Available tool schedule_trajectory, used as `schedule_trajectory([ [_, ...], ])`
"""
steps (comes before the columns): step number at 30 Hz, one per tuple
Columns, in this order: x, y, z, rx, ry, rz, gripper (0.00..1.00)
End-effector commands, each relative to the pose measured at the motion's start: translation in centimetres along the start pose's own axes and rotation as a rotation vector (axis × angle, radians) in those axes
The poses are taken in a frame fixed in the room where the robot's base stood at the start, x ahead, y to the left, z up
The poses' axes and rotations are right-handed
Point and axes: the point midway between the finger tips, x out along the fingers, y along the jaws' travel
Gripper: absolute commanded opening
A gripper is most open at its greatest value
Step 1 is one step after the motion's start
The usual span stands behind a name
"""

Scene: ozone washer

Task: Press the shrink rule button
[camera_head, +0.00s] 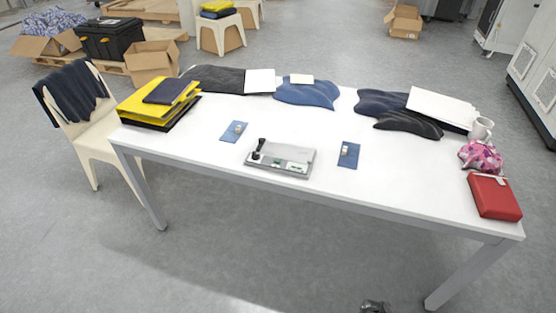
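A grey control panel (300,153) lies near the front edge of the white table (215,160), around its middle. A black knob or lever stands on its left end, and small green and white parts sit on its top. The labels are too small to read, so I cannot tell which part is the shrink rule button. A dark piece at the bottom edge of the picture looks like the tip of my gripper (375,306). It is low in front of the table and apart from the panel. Its fingers cannot be made out.
Two blue cards (235,131) (348,160) flank the panel, each with a small item on it. Yellow binders (155,108) sit left; a red box (494,197), pink cloth (481,157) and mug (481,128) sit right. Folded dark garments (306,92) line the back.

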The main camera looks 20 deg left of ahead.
Motion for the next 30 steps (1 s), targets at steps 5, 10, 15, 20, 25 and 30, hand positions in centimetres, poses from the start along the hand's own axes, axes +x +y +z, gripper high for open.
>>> schedule_trajectory([
  [5,0.0,0.0,0.0,0.0,0.0,0.0,0.16],
  [10,0.0,0.0,0.0,0.0,0.0,0.0,0.0],
  [15,0.0,0.0,0.0,0.0,0.0,0.0,0.0],
  [20,0.0,0.0,0.0,0.0,0.0,0.0,0.0],
  [25,0.0,0.0,0.0,0.0,0.0,0.0,0.0],
  [30,0.0,0.0,0.0,0.0,0.0,0.0,0.0],
])
